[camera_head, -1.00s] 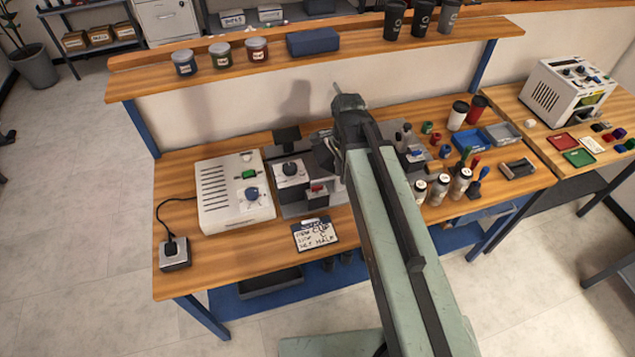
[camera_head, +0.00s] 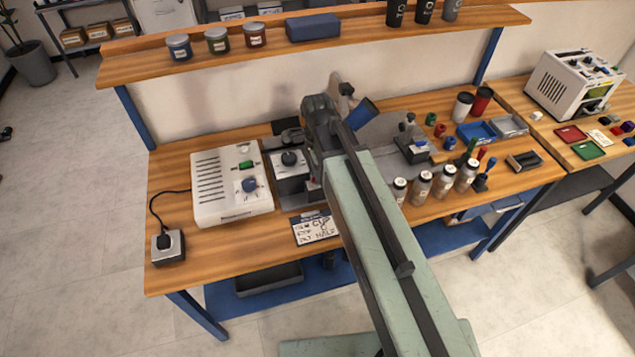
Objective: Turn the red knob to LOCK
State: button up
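I cannot make out the red knob for certain; my arm covers much of the laser marker's middle. The marker's grey base (camera_head: 291,187) and a black round knob (camera_head: 290,158) on its housing show just left of my arm. A tilted blue cup (camera_head: 361,113) shows behind my arm, close to its far end. My arm reaches in from the lower right, and its far end is over the marker. My gripper's fingers cannot be made out there, so its opening and any contact are hidden.
A written card (camera_head: 315,228) lies at the front. Several bottles (camera_head: 420,187) stand right of my arm. A shelf (camera_head: 420,35) runs above the back.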

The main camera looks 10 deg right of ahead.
jog(key=shift+f, duration=0.25)
grip_shut()
jog(key=shift+n, duration=0.5)
jog(key=n, duration=0.2)
jog(key=shift+n, duration=0.4)
jog(key=n, duration=0.4)
jog(key=shift+n, duration=0.3)
jog(key=n, duration=0.4)
jog(key=shift+n, duration=0.3)
jog(key=n, duration=0.4)
jog(key=shift+n, duration=0.7)
